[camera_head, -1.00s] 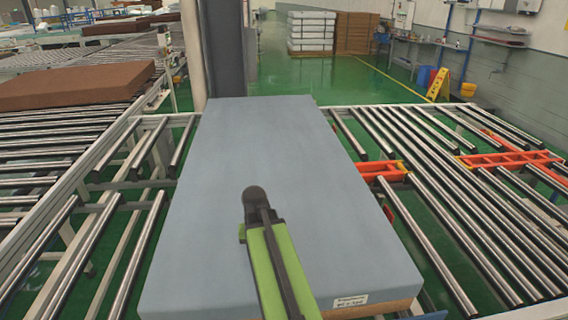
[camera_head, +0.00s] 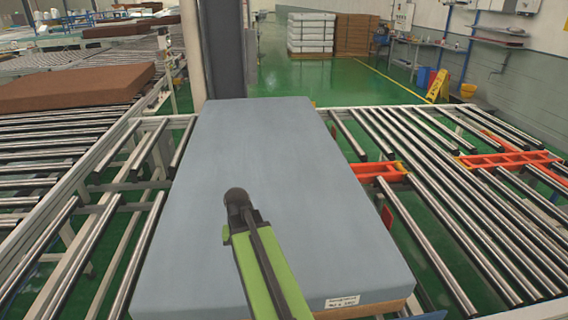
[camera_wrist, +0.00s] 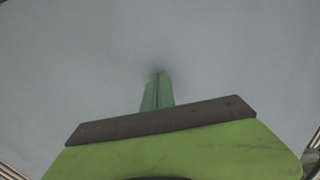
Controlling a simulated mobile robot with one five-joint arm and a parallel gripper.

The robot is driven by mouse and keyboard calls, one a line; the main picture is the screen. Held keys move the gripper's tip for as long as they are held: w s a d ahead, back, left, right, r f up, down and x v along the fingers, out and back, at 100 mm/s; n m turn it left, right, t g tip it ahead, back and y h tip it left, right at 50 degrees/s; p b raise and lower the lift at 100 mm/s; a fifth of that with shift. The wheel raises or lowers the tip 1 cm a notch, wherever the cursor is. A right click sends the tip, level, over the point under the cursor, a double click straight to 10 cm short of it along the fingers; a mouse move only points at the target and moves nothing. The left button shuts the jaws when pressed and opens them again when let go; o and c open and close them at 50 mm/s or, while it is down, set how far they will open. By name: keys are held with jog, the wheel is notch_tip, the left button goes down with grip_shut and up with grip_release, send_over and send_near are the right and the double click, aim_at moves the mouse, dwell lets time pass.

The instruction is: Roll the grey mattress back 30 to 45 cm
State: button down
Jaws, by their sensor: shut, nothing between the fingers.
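The grey mattress (camera_head: 270,150) is a long, thick blue-grey slab lying flat on the rollers, its long side running away from me. A white label (camera_head: 341,300) is at its near right corner, above a brown lower layer. My arm reaches over the near half of the mattress, with its dark wrist end above the top. In the wrist view my gripper (camera_wrist: 159,76) is shut, with green fingers together and pointing at the mattress surface (camera_wrist: 80,60). A dark smudge of shadow lies at the fingertips. I cannot tell whether they touch. The head view hides the fingers behind the wrist.
Rollers (camera_head: 430,200) run to the right of the mattress, with an orange-red frame (camera_head: 385,170) among them. More rollers lie to the left, where a brown mattress (camera_head: 75,87) rests. A grey post (camera_head: 225,50) stands just behind the far edge. Green floor shows beyond.

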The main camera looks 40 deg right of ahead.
aim_at(228, 263)
jog(key=shift+s+a+f, duration=0.1)
jog(key=shift+a+f, duration=0.1)
jog(key=shift+w+a+r+p, duration=0.1)
jog(key=shift+w+a+p, duration=0.05)
jog(key=shift+w+a, duration=0.8)
jog(key=shift+w+a+r+p, duration=0.15)
jog(key=shift+w+a, duration=0.55)
jog(key=shift+a, duration=0.35)
jog(key=shift+f, duration=0.1)
jog(key=shift+w+a, duration=0.15)
jog(key=shift+w, duration=0.1)
jog(key=shift+w+a+r+p, duration=0.15)
jog(key=shift+w+a+p, duration=0.05)
jog(key=shift+w+a, duration=0.55)
jog(key=shift+w+a+r+p, duration=0.15)
jog(key=shift+w+a, duration=0.4)
jog(key=shift+a, duration=0.4)
jog(key=shift+w+a, duration=0.1)
jog(key=shift+w, duration=0.05)
jog(key=shift+w+a+f, duration=0.15)
jog(key=shift+w+a, duration=0.55)
jog(key=shift+a, duration=0.3)
jog(key=shift+w+a+f, duration=0.1)
jog(key=shift+w+a, duration=0.55)
jog(key=shift+a, duration=0.3)
